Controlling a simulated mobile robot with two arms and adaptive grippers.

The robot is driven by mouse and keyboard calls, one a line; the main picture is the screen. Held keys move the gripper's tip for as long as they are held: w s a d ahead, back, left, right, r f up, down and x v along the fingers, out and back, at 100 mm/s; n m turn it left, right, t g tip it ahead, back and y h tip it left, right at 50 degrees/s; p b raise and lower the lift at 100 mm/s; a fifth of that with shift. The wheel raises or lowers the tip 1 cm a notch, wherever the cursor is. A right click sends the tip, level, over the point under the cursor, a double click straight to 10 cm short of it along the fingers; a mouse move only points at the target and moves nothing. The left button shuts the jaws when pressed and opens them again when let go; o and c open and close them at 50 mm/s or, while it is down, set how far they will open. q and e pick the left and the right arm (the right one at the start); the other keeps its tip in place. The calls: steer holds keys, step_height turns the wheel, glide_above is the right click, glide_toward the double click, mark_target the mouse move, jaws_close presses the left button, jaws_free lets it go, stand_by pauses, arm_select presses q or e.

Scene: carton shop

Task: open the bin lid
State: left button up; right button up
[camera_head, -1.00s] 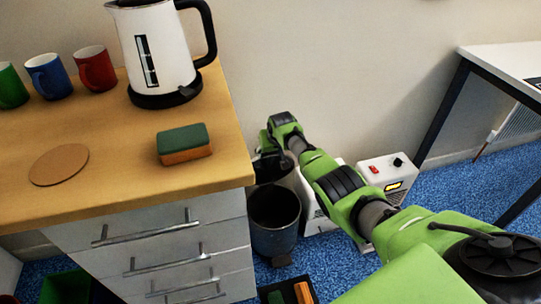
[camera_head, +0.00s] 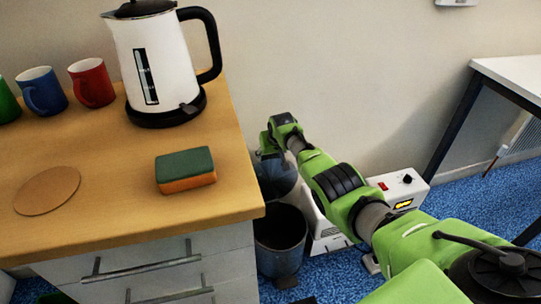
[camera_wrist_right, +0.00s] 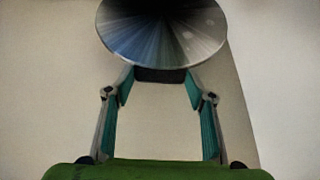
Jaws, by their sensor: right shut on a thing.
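The round dark bin (camera_head: 280,255) stands on the floor beside the drawer cabinet, and its open mouth shows. Its metal lid (camera_head: 277,178) stands raised at the back of the bin, partly hidden by the cabinet and my arm. My right gripper (camera_head: 268,148) is at the lid's upper edge. In the right wrist view the lid is a shiny grey disc (camera_wrist_right: 165,38), and the right gripper (camera_wrist_right: 160,75) is shut on the dark tab at its rim. My left gripper is not in view.
The wooden cabinet top (camera_head: 110,222) holds a kettle (camera_head: 165,70), mugs (camera_head: 92,83), a sponge (camera_head: 186,171) and a coaster (camera_head: 47,190). A white box (camera_head: 400,190) with a red switch stands right of the bin. The wall is close behind.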

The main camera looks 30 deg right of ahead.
steer(key=o, duration=1.7)
steer(key=shift+f, duration=0.25)
steer(key=shift+c, duration=0.2)
steer(key=shift+r, duration=0.2)
steer(key=shift+s+r, duration=0.2)
steer(key=shift+r, duration=0.25)
steer(key=v, duration=1)
steer(key=shift+s+r, duration=0.25)
steer(key=shift+s, duration=0.05)
steer(key=shift+a+f, duration=0.1)
